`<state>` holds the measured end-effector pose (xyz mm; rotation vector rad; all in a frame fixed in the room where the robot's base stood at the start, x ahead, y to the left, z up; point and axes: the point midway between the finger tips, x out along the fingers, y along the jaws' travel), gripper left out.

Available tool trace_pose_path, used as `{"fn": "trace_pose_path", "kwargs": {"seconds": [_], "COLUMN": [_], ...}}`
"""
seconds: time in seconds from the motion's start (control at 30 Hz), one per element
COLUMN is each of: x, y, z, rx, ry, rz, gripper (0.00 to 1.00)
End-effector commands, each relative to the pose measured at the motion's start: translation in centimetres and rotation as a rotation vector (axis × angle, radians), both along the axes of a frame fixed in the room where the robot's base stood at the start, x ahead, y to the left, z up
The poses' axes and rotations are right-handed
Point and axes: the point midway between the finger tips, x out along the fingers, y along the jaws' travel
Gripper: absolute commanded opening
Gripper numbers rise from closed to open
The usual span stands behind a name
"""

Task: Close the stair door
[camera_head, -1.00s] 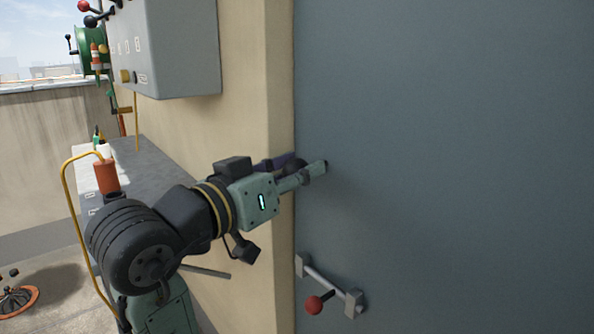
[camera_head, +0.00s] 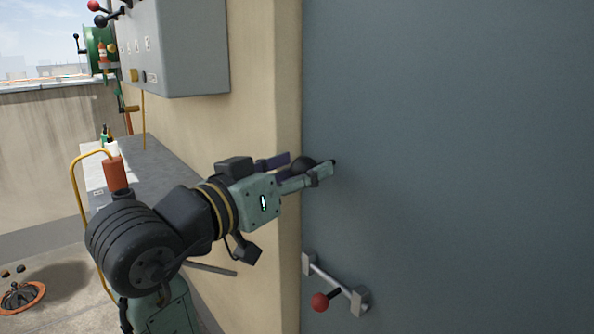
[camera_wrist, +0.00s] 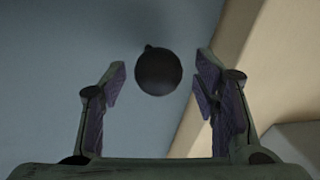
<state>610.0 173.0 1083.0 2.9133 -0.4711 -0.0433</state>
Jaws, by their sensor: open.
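The stair door (camera_head: 460,150) is a large plain blue-grey panel filling the right of the head view; in the wrist view it is the blue-grey surface (camera_wrist: 50,60) at left. A round black knob (camera_head: 303,163) stands near its left edge. My gripper (camera_head: 312,160) is open at the knob, with purple pads on its fingers. In the wrist view, the knob (camera_wrist: 158,71) lies between the spread fingers, with visible gaps on both sides. A lower bar handle (camera_head: 335,284) with a red ball is on the door below my gripper. I cannot tell whether the door is fully shut.
A beige wall (camera_head: 255,130) borders the door on the left. A grey control box (camera_head: 185,50) hangs on it above a grey bench (camera_head: 160,165). A green reel (camera_head: 97,48) is farther back. An orange-rimmed item (camera_head: 22,296) lies on the floor at lower left.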

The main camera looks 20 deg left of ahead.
Motion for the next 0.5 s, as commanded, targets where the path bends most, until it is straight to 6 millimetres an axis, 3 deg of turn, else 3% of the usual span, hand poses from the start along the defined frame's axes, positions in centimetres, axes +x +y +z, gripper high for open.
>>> {"fn": "trace_pose_path", "kwargs": {"seconds": [0.27, 0.5], "x": [-1.2, -5.8], "y": [0.4, 2.0], "z": [0.0, 0.0], "rx": [0.0, 0.001], "ry": [0.0, -0.001], "rz": [0.001, 0.004], "gripper": [0.55, 0.55]}}
